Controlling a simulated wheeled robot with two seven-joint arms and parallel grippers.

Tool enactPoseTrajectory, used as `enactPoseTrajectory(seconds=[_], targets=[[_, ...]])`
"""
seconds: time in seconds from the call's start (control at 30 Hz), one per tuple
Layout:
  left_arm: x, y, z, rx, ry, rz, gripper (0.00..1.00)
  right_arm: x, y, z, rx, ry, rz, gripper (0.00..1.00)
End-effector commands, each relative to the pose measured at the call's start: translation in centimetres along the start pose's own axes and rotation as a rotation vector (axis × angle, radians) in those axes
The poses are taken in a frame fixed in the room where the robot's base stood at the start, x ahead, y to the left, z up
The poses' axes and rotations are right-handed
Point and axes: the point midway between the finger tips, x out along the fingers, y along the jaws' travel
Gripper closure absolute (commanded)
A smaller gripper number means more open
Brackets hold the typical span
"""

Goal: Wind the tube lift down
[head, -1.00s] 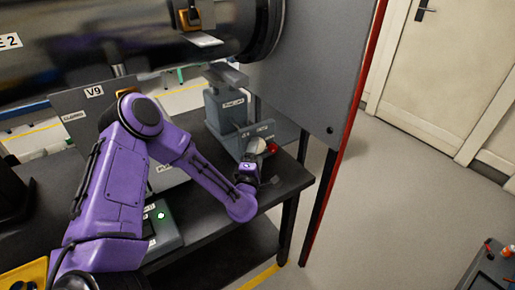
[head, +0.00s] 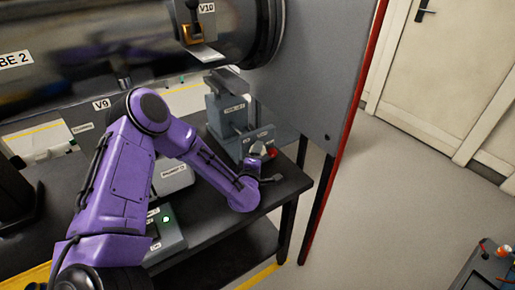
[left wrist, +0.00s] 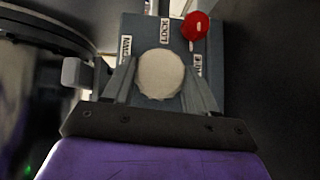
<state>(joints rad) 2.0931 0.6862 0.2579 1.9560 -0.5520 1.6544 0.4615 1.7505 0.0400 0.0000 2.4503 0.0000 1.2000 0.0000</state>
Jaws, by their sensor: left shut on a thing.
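The tube lift (head: 226,117) is a grey block on the dark bench, under the large dark tube (head: 105,45). A pale round knob (head: 259,149) sits on its front panel, with a red knob (head: 271,152) beside it. My left gripper (head: 250,163) reaches the panel from the front. In the left wrist view, its two fingers (left wrist: 160,78) are on either side of the pale knob (left wrist: 161,73), shut on it. The red knob (left wrist: 195,25) is up and to the right, near a LOCK label. A DOWN label is partly hidden by a finger. My right gripper is not in view.
A grey panel with a red edge (head: 367,75) stands right of the bench. A grey control box (head: 170,238) with a green light lies on the bench near my left arm. V9 and V10 (head: 206,8) labels mark the tube's fittings. Open floor (head: 410,200) lies to the right.

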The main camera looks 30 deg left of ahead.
Motion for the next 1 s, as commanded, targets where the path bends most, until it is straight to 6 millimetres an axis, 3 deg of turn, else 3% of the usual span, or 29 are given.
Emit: enactPoseTrajectory(seconds=[0.07, 0.4, 0.43, 0.5, 0.8, 1.0], targets=[[-0.1, 0.6, 0.0, 0.036, -0.002, -0.037, 0.73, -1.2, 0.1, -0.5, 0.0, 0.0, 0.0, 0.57], [-0.1, 0.0, 0.1, 0.055, -0.001, -0.058, 0.73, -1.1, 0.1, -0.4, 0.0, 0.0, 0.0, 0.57], [-0.1, 0.0, 0.1, 0.055, -0.002, -0.058, 0.33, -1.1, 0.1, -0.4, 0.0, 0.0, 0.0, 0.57], [-0.1, 0.0, 0.1, 0.055, -0.001, -0.057, 0.18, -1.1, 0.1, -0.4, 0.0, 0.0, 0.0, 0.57], [-0.3, 0.0, 0.1, 0.054, -0.002, -0.056, 0.18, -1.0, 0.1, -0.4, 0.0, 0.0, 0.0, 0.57], [-4.0, 0.1, 0.2, 0.055, -0.005, -0.057, 0.18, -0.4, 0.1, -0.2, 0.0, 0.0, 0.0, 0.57]])
